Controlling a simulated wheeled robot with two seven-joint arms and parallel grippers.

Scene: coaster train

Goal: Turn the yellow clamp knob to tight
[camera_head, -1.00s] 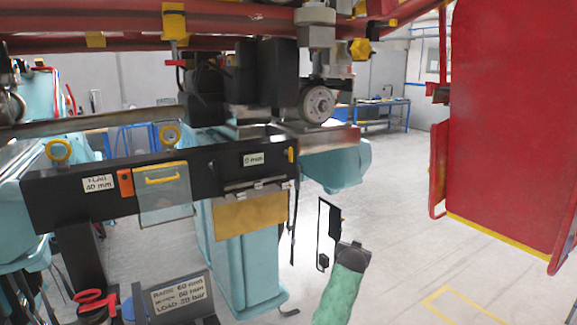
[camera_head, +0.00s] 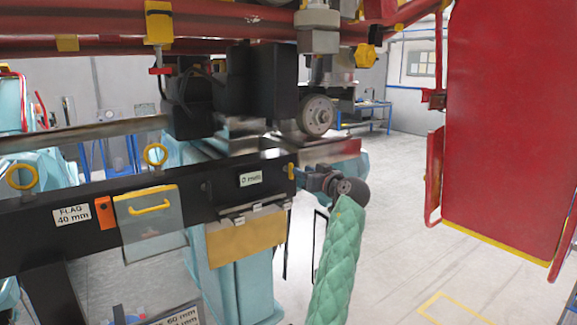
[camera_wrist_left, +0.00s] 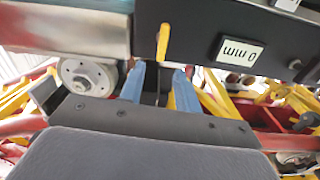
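A small yellow upright handle (camera_head: 291,171), which looks like the clamp knob, sits at the right end of the black beam (camera_head: 215,208), beside a "0 mm" label (camera_head: 250,178). It also shows in the left wrist view (camera_wrist_left: 163,42), standing roughly upright just beyond the fingertips. My left gripper (camera_head: 304,174) reaches in from the right, close to the handle. In the left wrist view its two blue fingers (camera_wrist_left: 158,82) are apart, with the handle ahead of the gap and nothing held. I cannot tell whether they touch it. My right gripper is not in view.
A grey wheel (camera_head: 316,115) on a carriage sits above the beam's right end. Red rails (camera_head: 240,22) run overhead, with a yellow knob (camera_head: 363,53) below them. A red panel (camera_head: 505,130) hangs at the right.

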